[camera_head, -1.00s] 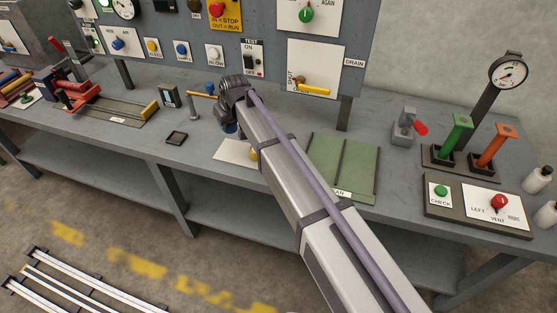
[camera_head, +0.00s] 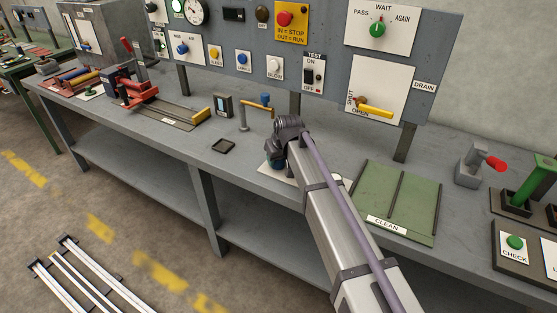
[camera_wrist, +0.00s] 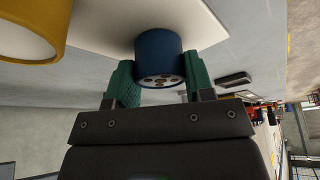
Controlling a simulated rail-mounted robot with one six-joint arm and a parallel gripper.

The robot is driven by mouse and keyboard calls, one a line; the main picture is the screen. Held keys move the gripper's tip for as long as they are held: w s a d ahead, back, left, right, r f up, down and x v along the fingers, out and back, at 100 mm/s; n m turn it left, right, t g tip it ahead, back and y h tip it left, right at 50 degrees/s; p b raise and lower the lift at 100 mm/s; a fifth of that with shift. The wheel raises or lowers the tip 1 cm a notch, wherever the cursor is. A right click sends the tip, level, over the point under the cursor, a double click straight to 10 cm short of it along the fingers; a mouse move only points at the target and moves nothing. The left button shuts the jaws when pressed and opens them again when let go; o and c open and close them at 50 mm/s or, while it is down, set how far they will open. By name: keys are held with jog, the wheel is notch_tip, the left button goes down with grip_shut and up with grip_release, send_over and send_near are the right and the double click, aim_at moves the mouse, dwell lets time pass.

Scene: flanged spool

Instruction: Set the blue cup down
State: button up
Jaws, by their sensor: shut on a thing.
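The blue cup (camera_wrist: 159,58) is between the two green fingers of my gripper (camera_wrist: 160,82) in the wrist view, and the fingers are shut on it. Its near end face shows several small holes. Its far end meets the white board (camera_wrist: 105,25) in the picture; whether it touches or stands just clear, I cannot tell. In the head view a bit of the blue cup (camera_head: 278,163) shows below my wrist, at the white board's left part; my arm hides the rest.
A large yellow cup (camera_wrist: 28,28) stands to the left in the wrist view. In the head view a green CLEAN mat (camera_head: 395,203) lies right of my arm. A small dark tray (camera_head: 223,146) and a tap (camera_head: 260,106) are to the left. Bare bench lies between.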

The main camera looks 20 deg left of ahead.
jog(key=o, duration=1)
jog(key=shift+f, duration=0.15)
jog(key=shift+o, duration=0.2)
jog(key=shift+r+p, duration=0.45)
jog(key=p+v, duration=1)
jog(key=v, duration=0.1)
jog(key=shift+s+d+r+p, duration=0.2)
jog(key=shift+p, duration=0.1)
